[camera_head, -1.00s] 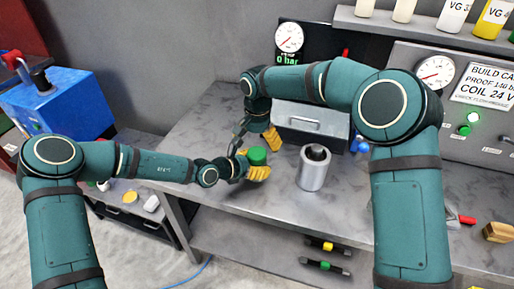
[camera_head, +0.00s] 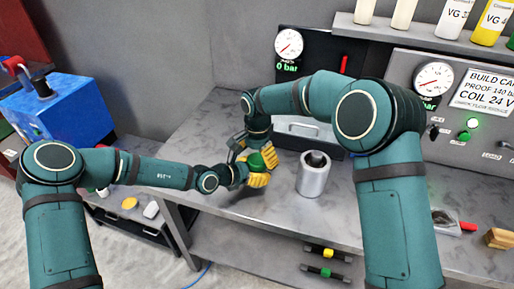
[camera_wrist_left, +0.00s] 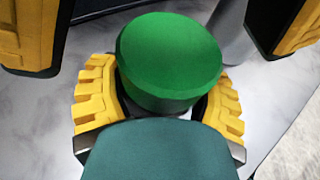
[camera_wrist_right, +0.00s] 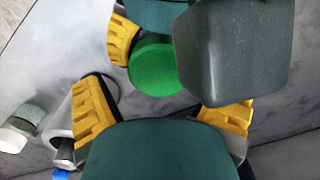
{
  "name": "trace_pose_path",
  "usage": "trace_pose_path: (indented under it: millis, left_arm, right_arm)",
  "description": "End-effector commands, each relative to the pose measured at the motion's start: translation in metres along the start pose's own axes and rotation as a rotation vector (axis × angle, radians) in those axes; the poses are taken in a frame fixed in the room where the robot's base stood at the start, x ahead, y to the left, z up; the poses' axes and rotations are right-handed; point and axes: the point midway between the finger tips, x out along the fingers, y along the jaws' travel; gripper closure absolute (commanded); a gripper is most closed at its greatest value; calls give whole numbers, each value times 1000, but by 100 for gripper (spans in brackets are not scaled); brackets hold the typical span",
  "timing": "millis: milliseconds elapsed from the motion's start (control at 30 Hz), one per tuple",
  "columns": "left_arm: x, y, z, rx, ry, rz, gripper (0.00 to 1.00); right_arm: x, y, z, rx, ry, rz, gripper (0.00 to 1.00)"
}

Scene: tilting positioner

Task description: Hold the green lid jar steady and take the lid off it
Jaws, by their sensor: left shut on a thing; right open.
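The green-lid jar (camera_head: 255,162) is over the near-left part of the bench, its round green lid facing up. My left gripper (camera_head: 257,179) is shut around the jar body below the lid. In the left wrist view the lid (camera_wrist_left: 170,58) sits above the yellow fingers, which hide most of the body. My right gripper (camera_head: 262,157) is open, close to the lid. In the right wrist view the lid (camera_wrist_right: 155,66) lies beyond the gap between its open fingers (camera_wrist_right: 165,112), partly hidden by a dark arm part. I cannot tell whether they touch it.
A steel cylinder (camera_head: 313,177) with a dark opening stands on the grey bench (camera_head: 230,205), just right of the grippers. A grey case (camera_head: 300,135) and a gauge panel (camera_head: 290,62) stand behind. The bench front left of the cylinder is clear.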

Motion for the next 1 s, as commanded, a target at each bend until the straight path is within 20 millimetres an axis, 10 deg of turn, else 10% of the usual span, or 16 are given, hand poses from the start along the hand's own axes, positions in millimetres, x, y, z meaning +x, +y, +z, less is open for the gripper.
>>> trace_pose_path:
  millis: [433, 667, 1000]
  left_arm:
    - [0, 0, 0, 0, 1, 0, 100]
    - [0, 0, 0, 0, 1, 0, 100]
    - [0, 0, 0, 0, 1, 0, 100]
  right_arm:
    - [11, 0, 0, -1, 1, -1, 8]
    - [11, 0, 0, -1, 1, -1, 82]
    - [11, 0, -1, -176, 1, -1, 82]
